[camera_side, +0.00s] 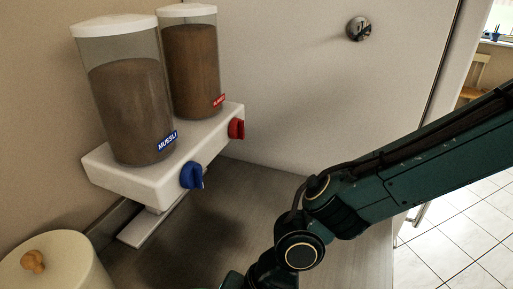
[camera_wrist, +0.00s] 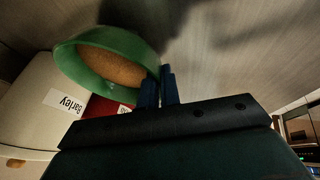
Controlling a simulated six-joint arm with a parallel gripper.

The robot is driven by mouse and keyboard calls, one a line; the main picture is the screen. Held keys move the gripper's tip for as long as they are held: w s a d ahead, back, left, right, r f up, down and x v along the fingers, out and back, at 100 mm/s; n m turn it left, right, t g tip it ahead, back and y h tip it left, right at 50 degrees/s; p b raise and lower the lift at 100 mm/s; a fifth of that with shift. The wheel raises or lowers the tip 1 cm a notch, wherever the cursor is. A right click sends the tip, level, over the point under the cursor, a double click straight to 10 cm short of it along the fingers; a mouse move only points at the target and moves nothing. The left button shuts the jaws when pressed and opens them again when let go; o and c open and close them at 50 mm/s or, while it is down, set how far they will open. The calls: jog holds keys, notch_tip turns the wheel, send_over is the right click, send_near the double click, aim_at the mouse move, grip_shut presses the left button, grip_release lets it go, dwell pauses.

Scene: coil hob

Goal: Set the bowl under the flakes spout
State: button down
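A green bowl (camera_wrist: 88,62) with a brown inside shows in the wrist view, at the tips of my gripper (camera_wrist: 160,86). The two dark blue fingers are close together, with the bowl's rim seemingly pinched between them. The muesli dispenser (camera_side: 130,100) has a blue label and blue knob (camera_side: 192,175). Behind it, the second dispenser (camera_side: 193,70) has a red label, too small to read surely, and a red knob (camera_side: 236,128). Their spouts are hidden under the white shelf (camera_side: 150,184).
A cream canister (camera_side: 55,262) with a wooden knob stands front left; in the wrist view it appears labelled Barley (camera_wrist: 35,105). A red object (camera_wrist: 100,108) lies partly hidden behind the bowl. The grey counter (camera_side: 235,215) right of the dispensers looks clear.

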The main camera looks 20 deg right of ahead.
jog(key=c, duration=1.6)
grip_release()
jog(key=shift+f, duration=0.1)
jog(key=v, duration=1.2)
